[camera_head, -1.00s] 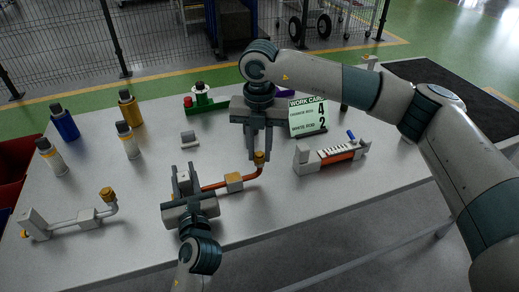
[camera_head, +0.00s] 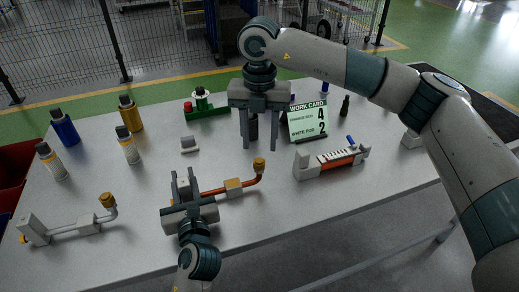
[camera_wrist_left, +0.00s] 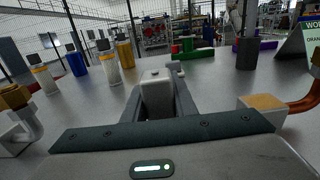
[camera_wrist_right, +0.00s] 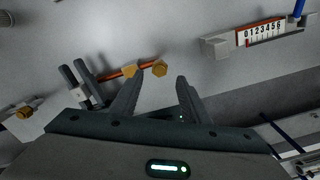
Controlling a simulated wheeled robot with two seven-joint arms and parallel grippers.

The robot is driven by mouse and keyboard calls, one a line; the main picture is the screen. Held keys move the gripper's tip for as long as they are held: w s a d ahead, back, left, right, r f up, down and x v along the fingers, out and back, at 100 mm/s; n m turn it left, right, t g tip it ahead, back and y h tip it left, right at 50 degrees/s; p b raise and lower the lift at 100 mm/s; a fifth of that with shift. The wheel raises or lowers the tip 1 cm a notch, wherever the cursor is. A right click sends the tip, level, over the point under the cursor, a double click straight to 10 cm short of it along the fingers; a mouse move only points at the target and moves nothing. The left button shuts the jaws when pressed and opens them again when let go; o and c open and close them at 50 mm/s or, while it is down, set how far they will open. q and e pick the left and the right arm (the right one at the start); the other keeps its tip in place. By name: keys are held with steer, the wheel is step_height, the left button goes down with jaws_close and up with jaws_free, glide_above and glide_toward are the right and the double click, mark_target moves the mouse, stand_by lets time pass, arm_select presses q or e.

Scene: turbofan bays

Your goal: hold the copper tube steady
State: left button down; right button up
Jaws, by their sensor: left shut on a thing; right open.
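The copper tube (camera_head: 215,191) lies low over the table, its far end bending up to a brass nut (camera_head: 259,163). A tan-topped clamp block (camera_head: 233,187) sits midway along it; tube and block show at the right of the left wrist view (camera_wrist_left: 304,105). My left gripper (camera_head: 185,180) is shut on the grey end block (camera_wrist_left: 157,95) at the tube's near-left end. My right gripper (camera_head: 258,146) is open and empty, fingers pointing down, above and behind the nut, apart from it. The right wrist view shows the nut (camera_wrist_right: 160,68) beyond the spread fingers.
A grey tube fixture (camera_head: 75,224) stands at left. Several capped bottles (camera_head: 128,145) stand at back left. A counter gauge (camera_head: 332,158) and work card (camera_head: 308,120) stand at right.

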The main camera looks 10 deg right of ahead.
mark_target(260, 161)
step_height(260, 161, up, 6)
steer(key=shift+r, duration=0.25)
arm_select(q)
steer(key=c, duration=1.4)
jaws_free()
steer(key=shift+o, duration=0.2)
steer(key=s, duration=0.4)
steer(key=s+d, duration=0.1)
steer(key=s, duration=0.3)
steer(key=s+d, duration=0.1)
steer(key=s, duration=0.2)
steer(key=shift+s+d, duration=0.2)
steer(key=shift+s, duration=0.2)
